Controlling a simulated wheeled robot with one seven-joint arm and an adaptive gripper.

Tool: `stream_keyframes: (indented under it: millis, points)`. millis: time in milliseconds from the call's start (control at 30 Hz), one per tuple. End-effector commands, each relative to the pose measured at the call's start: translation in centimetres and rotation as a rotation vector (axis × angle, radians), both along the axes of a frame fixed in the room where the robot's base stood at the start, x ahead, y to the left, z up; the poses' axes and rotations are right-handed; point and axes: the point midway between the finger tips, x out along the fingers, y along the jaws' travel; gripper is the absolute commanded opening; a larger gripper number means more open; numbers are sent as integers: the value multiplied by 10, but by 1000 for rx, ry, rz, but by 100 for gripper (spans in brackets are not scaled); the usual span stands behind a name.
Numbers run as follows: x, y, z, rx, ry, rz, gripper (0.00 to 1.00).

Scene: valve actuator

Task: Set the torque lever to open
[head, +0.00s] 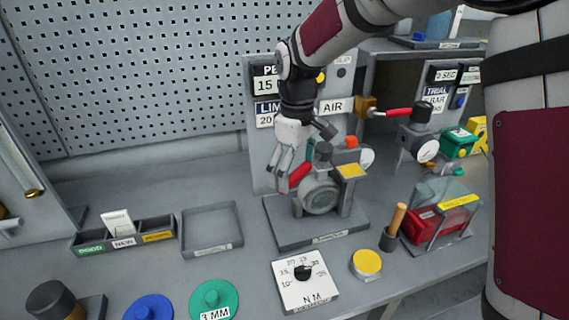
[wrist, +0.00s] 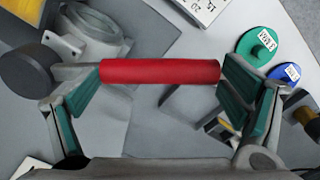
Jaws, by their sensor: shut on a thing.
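The valve actuator (head: 320,195) stands on a grey base plate (head: 330,228) in the middle of the bench. Its lever has a red handle (head: 299,175), which lies across the wrist view (wrist: 160,72). My gripper (head: 283,175) reaches down to this handle from above. In the wrist view my gripper (wrist: 160,88) has one finger by each end of the handle and is shut on it. The finger contact is partly hidden in the head view. The lever's open and closed marks cannot be read.
A second red handle (head: 386,112) is on the air line behind right. A torque dial (head: 304,279), a yellow disc (head: 366,264) and a green disc (head: 214,299) lie in front. An empty tray (head: 211,229) sits left. A clear-sided stand (head: 441,218) stands right.

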Motion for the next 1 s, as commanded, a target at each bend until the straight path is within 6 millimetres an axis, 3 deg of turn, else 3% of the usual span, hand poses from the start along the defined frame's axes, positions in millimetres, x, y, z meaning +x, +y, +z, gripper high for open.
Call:
stream_keyframes:
  millis: [433, 1000]
  points:
    - [-28, -52, -3, 0, 13, 417, 41]
    - [-29, -101, -4, 2, 14, 809, 41]
